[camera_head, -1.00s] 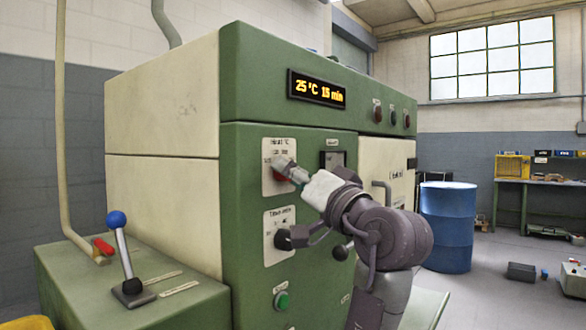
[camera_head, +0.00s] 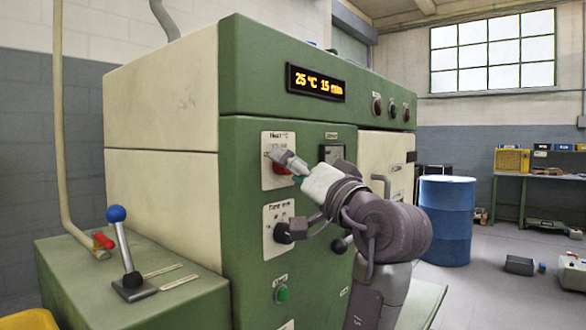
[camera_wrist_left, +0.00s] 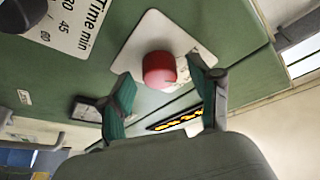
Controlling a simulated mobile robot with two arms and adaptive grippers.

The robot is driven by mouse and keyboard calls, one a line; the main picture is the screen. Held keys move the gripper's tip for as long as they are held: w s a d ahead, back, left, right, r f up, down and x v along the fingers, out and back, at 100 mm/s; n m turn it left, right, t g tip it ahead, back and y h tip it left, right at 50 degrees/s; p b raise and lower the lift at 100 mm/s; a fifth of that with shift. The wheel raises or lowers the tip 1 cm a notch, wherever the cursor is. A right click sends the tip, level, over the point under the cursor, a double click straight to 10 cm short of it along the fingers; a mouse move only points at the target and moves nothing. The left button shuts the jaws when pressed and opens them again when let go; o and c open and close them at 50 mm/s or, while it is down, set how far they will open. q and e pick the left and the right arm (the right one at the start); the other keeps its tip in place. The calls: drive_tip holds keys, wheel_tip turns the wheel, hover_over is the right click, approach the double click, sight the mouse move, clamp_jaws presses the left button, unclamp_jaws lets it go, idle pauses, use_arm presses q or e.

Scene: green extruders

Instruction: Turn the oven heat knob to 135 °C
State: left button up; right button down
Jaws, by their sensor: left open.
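The red heat knob (camera_head: 280,169) sits on a white dial plate (camera_head: 268,182) on the oven's green front; it also shows in the left wrist view (camera_wrist_left: 159,70). The oven's display (camera_head: 316,83) reads 25 °C 15 min. My left gripper (camera_head: 285,160) is at the knob and partly covers it and the dial marks. In the left wrist view my left gripper (camera_wrist_left: 161,76) is open, with one finger on each side of the knob and visible gaps between. I cannot read the knob's pointer. My right gripper is not in view.
The black time knob (camera_head: 282,233) is just below the heat dial, close to my arm. A green button (camera_head: 281,294) is lower down. A blue-topped lever (camera_head: 121,245) stands at left. A blue barrel (camera_head: 447,220) stands on the floor to the right.

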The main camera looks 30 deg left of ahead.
use_arm(q)
drive_tip(key=v, duration=1.2)
